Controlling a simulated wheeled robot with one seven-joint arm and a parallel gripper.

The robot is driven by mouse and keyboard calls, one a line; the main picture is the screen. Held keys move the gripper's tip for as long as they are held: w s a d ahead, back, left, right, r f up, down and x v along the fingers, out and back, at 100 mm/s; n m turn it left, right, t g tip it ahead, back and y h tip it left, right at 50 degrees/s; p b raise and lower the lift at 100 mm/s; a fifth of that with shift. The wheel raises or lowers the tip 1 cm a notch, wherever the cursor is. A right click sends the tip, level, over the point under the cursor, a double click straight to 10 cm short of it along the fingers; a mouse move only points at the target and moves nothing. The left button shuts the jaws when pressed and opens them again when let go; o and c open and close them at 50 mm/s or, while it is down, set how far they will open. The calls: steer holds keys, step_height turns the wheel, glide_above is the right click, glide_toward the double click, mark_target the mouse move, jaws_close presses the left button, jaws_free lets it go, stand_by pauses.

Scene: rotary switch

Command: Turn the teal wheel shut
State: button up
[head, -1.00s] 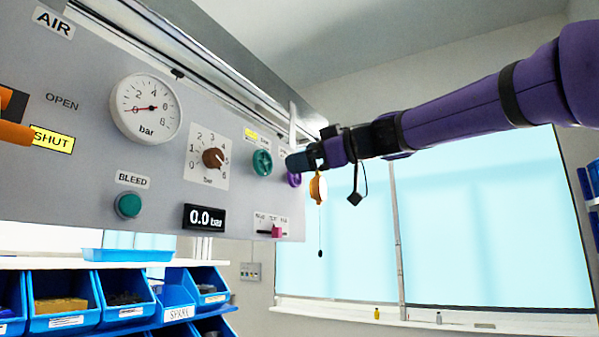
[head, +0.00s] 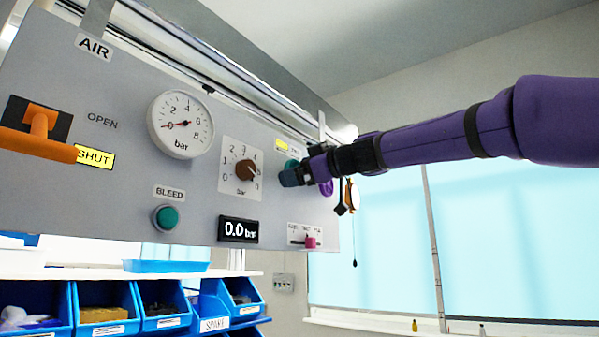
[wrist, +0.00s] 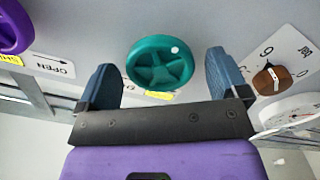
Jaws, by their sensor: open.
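The teal wheel (wrist: 160,63) is a round spoked handwheel with a white dot on its rim, mounted on the grey panel (head: 75,115). In the wrist view it shows between the two fingers of my gripper (wrist: 165,85). The blue-grey fingers are open, one on each side of the wheel, and no grip on it shows. In the head view my gripper (head: 290,175) is in front of the wheel and hides most of it; only a bit of teal (head: 291,163) shows above the fingers. I cannot tell the exact gap between fingertips and panel.
A purple wheel (wrist: 14,27) is beside the teal one. A brown knob (head: 247,169), a gauge (head: 181,124), a display (head: 238,229) reading 0.0 bar, a teal bleed button (head: 165,217) and an orange handle (head: 38,140) are on the panel. Blue bins (head: 160,305) stand below.

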steer(key=c, duration=0.9)
